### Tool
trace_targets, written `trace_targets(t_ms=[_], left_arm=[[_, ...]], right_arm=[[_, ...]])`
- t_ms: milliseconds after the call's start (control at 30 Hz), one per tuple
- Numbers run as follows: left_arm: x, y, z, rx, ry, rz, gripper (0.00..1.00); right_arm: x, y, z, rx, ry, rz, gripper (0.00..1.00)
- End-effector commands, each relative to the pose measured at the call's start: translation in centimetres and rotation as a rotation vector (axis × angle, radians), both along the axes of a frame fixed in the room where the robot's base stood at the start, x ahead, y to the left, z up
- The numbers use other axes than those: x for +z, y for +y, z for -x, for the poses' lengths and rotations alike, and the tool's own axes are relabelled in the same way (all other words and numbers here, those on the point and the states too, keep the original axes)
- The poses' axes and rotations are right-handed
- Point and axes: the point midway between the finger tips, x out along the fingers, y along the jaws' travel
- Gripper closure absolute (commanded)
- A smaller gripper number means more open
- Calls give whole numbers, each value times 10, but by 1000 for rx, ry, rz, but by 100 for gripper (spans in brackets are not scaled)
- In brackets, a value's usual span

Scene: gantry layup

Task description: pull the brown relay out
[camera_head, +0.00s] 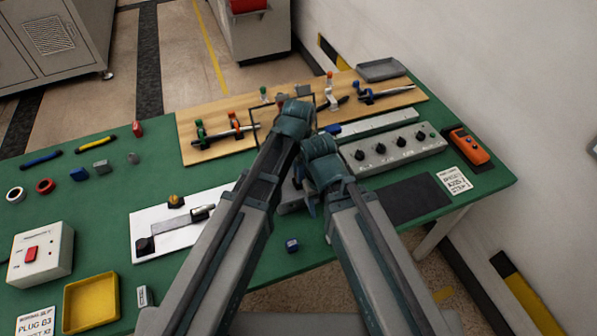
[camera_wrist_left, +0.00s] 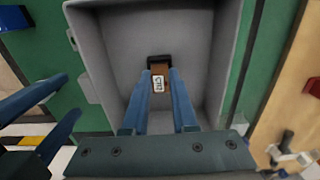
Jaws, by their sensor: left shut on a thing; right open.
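The brown relay (camera_wrist_left: 158,83) with a white label shows in the left wrist view, in a black socket (camera_wrist_left: 159,61) inside an open grey box (camera_wrist_left: 115,45). My left gripper (camera_wrist_left: 160,73) is shut on the relay, one blue finger on each side. The relay's end is still at the socket; I cannot tell whether it has come loose. My right gripper (camera_wrist_left: 58,98) is open and empty, outside the box at the left of that view. In the head view my arms hide the relay and most of the box.
A wooden board (camera_head: 340,105) with clamps and rods lies at the back. A grey panel with several knobs (camera_head: 404,141) and an orange meter (camera_head: 470,146) stand to the right. A yellow tray (camera_head: 91,300) is at front left. Green table (camera_head: 110,210) is free at centre left.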

Motion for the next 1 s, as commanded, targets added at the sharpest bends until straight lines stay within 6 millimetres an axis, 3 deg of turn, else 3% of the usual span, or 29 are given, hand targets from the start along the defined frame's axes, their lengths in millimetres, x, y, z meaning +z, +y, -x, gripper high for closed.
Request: trace_targets(t_ms=[1000], left_arm=[[20, 0, 0, 0, 0, 0, 100]], right_arm=[[20, 0, 0, 0, 0, 0, 43]])
